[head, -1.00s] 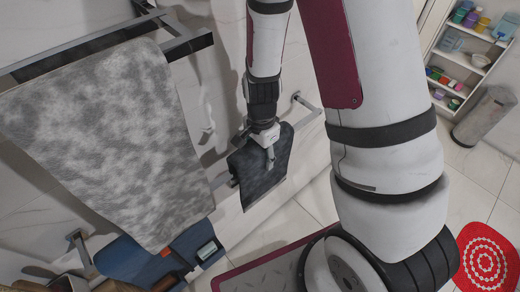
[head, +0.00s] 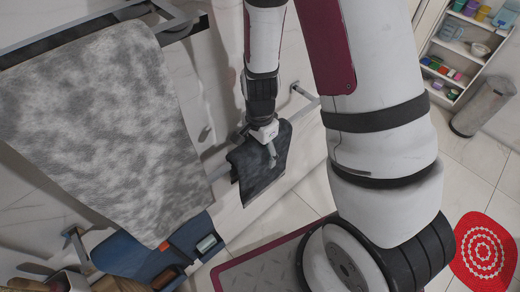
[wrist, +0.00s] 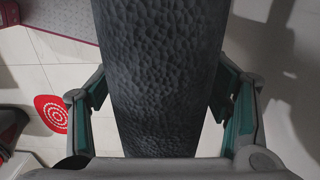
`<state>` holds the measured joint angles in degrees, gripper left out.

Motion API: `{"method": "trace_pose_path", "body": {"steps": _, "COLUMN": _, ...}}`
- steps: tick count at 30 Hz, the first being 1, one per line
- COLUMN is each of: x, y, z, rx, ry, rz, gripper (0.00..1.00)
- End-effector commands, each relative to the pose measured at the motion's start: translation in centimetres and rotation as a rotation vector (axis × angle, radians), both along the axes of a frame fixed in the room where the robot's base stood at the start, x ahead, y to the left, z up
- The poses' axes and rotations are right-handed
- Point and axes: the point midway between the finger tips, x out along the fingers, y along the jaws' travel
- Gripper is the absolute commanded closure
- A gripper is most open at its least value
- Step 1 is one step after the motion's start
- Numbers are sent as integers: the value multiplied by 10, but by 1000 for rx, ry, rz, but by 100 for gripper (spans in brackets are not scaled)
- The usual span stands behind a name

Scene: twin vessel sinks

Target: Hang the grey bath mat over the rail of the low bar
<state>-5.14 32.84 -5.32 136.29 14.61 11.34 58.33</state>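The dark grey bath mat (head: 262,178) lies over the low bar (head: 218,173), with its top bent across the rail and a flap hanging down on the near side. The far side of the mat is hidden. My gripper (head: 270,150) is right at the top of the mat. In the wrist view, the mat (wrist: 162,75) fills the middle as a textured dark strip. The fingers of my gripper (wrist: 160,112) stand wide apart on either side of it, and neither clearly presses on it.
A large mottled grey-white towel (head: 100,130) hangs from an upper rail (head: 75,37) at left. A blue item (head: 140,257) is below it. A red patterned mat (head: 485,252) lies on the floor at right. A shelf unit (head: 460,50) and a grey bin (head: 484,107) stand behind.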

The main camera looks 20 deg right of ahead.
Motion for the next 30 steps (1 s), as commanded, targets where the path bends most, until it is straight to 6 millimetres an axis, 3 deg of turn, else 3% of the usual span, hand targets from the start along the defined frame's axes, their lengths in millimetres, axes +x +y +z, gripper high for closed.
{"method": "trace_pose_path", "body": {"steps": 7, "x": 0, "y": 0, "z": 1, "rx": 0, "ry": 0, "rz": 1, "gripper": 29}}
{"method": "trace_pose_path", "body": {"steps": 11, "x": 1, "y": 0, "z": 12, "rx": -1, "ry": -3, "rz": 2, "gripper": 29}}
{"method": "trace_pose_path", "body": {"steps": 24, "x": 1, "y": 1, "z": 91, "rx": 1, "ry": -5, "rz": 3, "gripper": 29}}
{"method": "trace_pose_path", "body": {"steps": 30, "x": 1, "y": 1, "z": 114, "rx": 1, "ry": -3, "rz": 2, "gripper": 29}}
